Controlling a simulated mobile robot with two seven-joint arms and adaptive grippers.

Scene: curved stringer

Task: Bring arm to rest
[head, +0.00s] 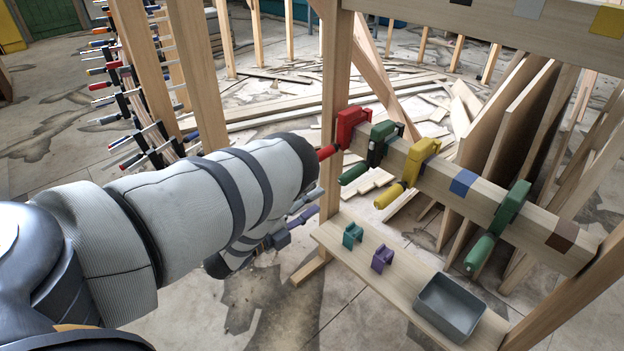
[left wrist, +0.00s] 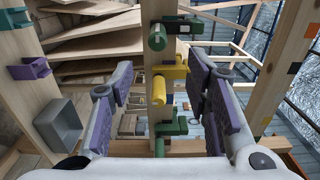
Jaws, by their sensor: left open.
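My left arm comes in from the left in the head view. Its gripper (head: 292,222) is partly hidden behind my forearm, with purple finger pads just showing left of the wooden post. In the left wrist view the left gripper (left wrist: 160,68) has its two purple-padded fingers wide apart, with nothing held. The beam (head: 535,232) with a yellow clamp (left wrist: 172,86) and green clamps (left wrist: 162,36) appears between the fingers, farther off. In the head view a red clamp (head: 350,126), a yellow clamp (head: 412,168) and green clamps (head: 500,222) sit on that beam. My right gripper is not in view.
A shelf (head: 400,300) below the beam bears a teal block (head: 352,235), a purple block (head: 382,258) and a grey bin (head: 450,306). A post (head: 333,100) stands close beside my left gripper. Leaning boards (head: 510,120) stand behind the beam. A clamp rack (head: 125,100) stands at upper left.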

